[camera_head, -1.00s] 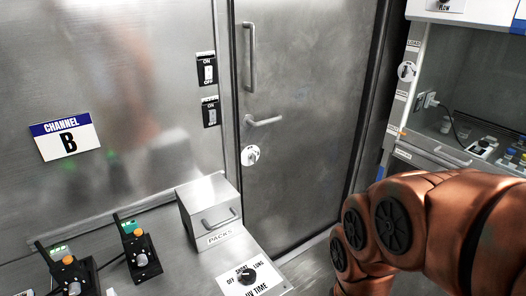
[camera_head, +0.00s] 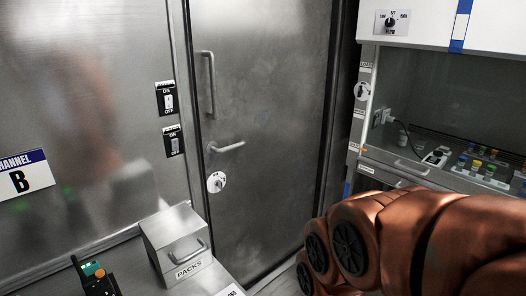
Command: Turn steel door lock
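The steel door (camera_head: 265,110) stands shut in its dark frame in the middle of the head view. Its lock is a round white knob plate (camera_head: 216,182) low on the door's left side. A lever handle (camera_head: 227,147) sits just above the lock, and a long vertical pull bar (camera_head: 208,84) is higher up. My copper-coloured arm fills the lower right, apart from the lock. My gripper is outside the picture.
A steel box labelled PACKS (camera_head: 176,246) stands on the bench at the lower left, below the lock. Two ON/OFF switches (camera_head: 167,99) are on the wall left of the door. A hood cabinet (camera_head: 440,100) with small vials stands at the right.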

